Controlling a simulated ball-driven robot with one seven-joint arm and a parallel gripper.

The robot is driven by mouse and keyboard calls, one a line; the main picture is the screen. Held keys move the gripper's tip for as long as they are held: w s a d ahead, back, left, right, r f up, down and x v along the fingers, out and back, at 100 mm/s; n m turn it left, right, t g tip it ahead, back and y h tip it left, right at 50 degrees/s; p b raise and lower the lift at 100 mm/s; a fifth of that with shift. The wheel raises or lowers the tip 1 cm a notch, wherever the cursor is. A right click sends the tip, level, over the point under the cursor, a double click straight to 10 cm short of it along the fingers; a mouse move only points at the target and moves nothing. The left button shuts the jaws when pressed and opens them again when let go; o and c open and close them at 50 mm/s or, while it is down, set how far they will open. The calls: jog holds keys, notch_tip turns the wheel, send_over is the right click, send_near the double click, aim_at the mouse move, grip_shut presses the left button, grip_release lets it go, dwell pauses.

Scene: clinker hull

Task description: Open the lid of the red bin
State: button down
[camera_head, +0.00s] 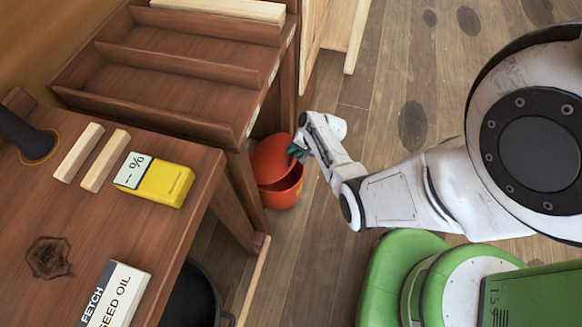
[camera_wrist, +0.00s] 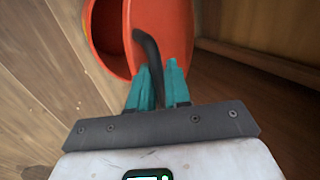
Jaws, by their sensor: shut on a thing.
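The red bin (camera_head: 281,196) stands on the wooden floor beside the dark wooden furniture in the head view. Its red lid (camera_head: 271,157) is tilted up, with an open gap over the dark inside. My gripper (camera_head: 299,151) is at the lid's right edge. In the wrist view the teal fingers of my gripper (camera_wrist: 159,88) are closed around a dark curved handle (camera_wrist: 149,50) on the red lid (camera_wrist: 165,35). The dark opening of the bin (camera_wrist: 88,45) shows to the left there. The far side of the lid is hidden.
A brown wooden table (camera_head: 115,215) at the left holds a yellow moisture meter (camera_head: 160,183), two wood strips and a seed oil box (camera_head: 113,295). A dark bucket (camera_head: 192,298) is under the table.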

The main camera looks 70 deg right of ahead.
jog(key=c, duration=1.9)
grip_release()
jog(key=shift+w+a+r+p, duration=0.1)
jog(key=shift+w+r+p, duration=0.35)
jog(key=shift+w+r, duration=0.25)
jog(key=shift+s, duration=0.1)
grip_shut()
jog(key=shift+g, duration=0.8)
jog(key=w+r+p, duration=0.2)
jog(key=w+r, duration=0.1)
jog(key=shift+w+a+r+p, duration=0.1)
jog(key=shift+w+a+p, duration=0.05)
jog(key=shift+w+p, duration=0.15)
jog(key=shift+w+r+g+p, duration=0.15)
jog(key=shift+w+r+g, duration=0.25)
jog(key=shift+w, duration=0.3)
jog(key=shift+w+r+g+p, duration=0.2)
jog(key=shift+w+r, duration=0.25)
jog(key=shift+w, duration=0.2)
